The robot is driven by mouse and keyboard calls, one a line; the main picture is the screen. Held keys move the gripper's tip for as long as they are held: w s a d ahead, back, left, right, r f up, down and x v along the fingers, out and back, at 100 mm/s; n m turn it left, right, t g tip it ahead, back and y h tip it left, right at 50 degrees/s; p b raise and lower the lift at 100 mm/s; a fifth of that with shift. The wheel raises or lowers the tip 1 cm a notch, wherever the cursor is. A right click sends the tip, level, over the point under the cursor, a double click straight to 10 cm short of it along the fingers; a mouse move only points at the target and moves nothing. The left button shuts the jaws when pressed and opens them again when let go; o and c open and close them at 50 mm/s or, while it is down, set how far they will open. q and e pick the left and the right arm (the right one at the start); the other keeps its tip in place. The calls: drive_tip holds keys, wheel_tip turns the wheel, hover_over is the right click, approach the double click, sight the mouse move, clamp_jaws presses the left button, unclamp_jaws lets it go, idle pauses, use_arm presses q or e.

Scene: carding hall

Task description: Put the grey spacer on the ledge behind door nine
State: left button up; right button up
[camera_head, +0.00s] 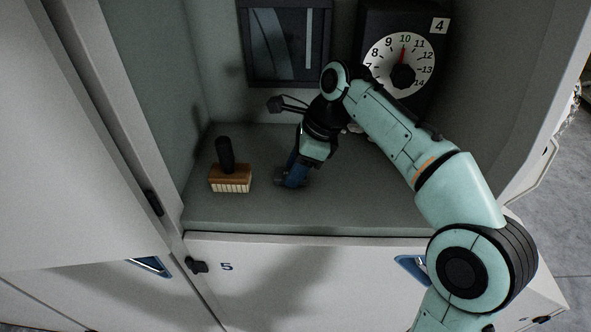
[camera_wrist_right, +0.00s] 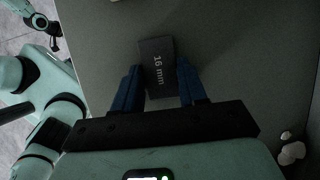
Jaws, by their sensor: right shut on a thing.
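My right gripper (camera_head: 290,178) reaches down into an open compartment, low over its grey floor (camera_head: 340,200). In the right wrist view its blue fingers (camera_wrist_right: 158,88) are shut on a dark grey block marked "16 mm" (camera_wrist_right: 158,66), the spacer. The block sticks out past the fingertips. In the head view it is mostly hidden by the fingers, and I cannot tell whether it touches the floor. No door number nine is readable. My left gripper does not show; some of my own teal parts show at the left of the wrist view.
A brush with a black handle (camera_head: 229,178) stands left of the gripper. A dial marked 4 (camera_head: 400,65) and a dark framed panel (camera_head: 287,42) are on the back wall. Small pale lumps (camera_wrist_right: 291,150) lie at the right. A door marked 5 (camera_head: 300,275) is below.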

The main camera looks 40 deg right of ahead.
drive_tip(key=shift+r, duration=0.1)
drive_tip(key=shift+f, duration=0.25)
drive_tip(key=o, duration=1.1)
drive_tip(key=shift+c, duration=0.2)
drive_tip(key=shift+r, duration=0.15)
drive_tip(key=shift+r, duration=0.35)
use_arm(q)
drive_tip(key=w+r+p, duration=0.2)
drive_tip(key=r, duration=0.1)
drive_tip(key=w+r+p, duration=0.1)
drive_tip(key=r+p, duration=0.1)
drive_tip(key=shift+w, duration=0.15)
use_arm(e)
drive_tip(key=v, duration=1.1)
drive_tip(key=shift+d+r, duration=0.15)
drive_tip(key=shift+r, duration=0.05)
